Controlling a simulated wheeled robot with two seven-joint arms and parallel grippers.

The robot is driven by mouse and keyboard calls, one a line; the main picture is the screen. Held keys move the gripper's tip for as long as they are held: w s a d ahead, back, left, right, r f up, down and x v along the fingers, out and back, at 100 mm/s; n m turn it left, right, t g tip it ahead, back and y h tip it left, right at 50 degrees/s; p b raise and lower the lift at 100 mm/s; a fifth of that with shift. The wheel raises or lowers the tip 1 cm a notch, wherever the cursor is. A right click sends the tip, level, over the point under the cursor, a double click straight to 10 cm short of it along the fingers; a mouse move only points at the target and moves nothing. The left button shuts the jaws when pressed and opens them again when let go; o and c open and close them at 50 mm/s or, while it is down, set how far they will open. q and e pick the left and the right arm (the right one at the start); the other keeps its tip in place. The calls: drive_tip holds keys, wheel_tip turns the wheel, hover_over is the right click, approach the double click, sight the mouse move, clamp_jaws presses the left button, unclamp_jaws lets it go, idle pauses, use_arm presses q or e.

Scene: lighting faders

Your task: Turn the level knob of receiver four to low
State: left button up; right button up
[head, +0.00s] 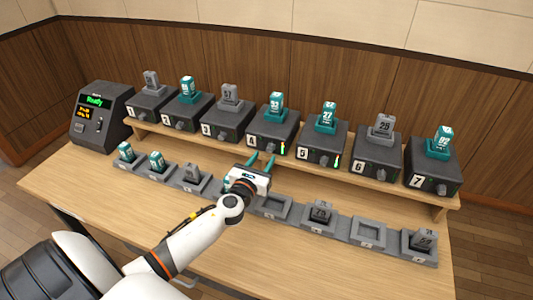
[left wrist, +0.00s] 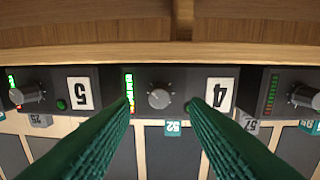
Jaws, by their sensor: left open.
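Receiver four (head: 272,130) is a dark box with a number 4 label on the shelf, a teal unit standing on top. In the left wrist view its front appears upside down, with the grey level knob (left wrist: 159,98) between a lit level meter and a green button. The direction of the knob's pointer is too small to tell. My left gripper (head: 261,160) is open in front of receiver four. In the left wrist view its green fingers (left wrist: 160,104) lie on either side of the knob, apart from it. My right gripper is out of view.
Receivers five (head: 323,142) and three (head: 226,120) stand close on either side. A row of grey trays (head: 275,207), some holding units, lies on the table below the shelf (head: 365,178). A console (head: 100,112) with a lit screen stands at the left end.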

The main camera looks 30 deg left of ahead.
sight(270, 148)
use_arm(q)
drive_tip(key=shift+w+a, duration=0.15)
drive_tip(key=shift+w, duration=1.15)
drive_tip(key=shift+w+a, duration=0.1)
drive_tip(key=shift+w, duration=0.05)
drive_tip(key=shift+c, duration=0.2)
clamp_jaws()
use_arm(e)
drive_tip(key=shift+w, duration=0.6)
use_arm(q)
drive_tip(key=shift+n, duration=0.3)
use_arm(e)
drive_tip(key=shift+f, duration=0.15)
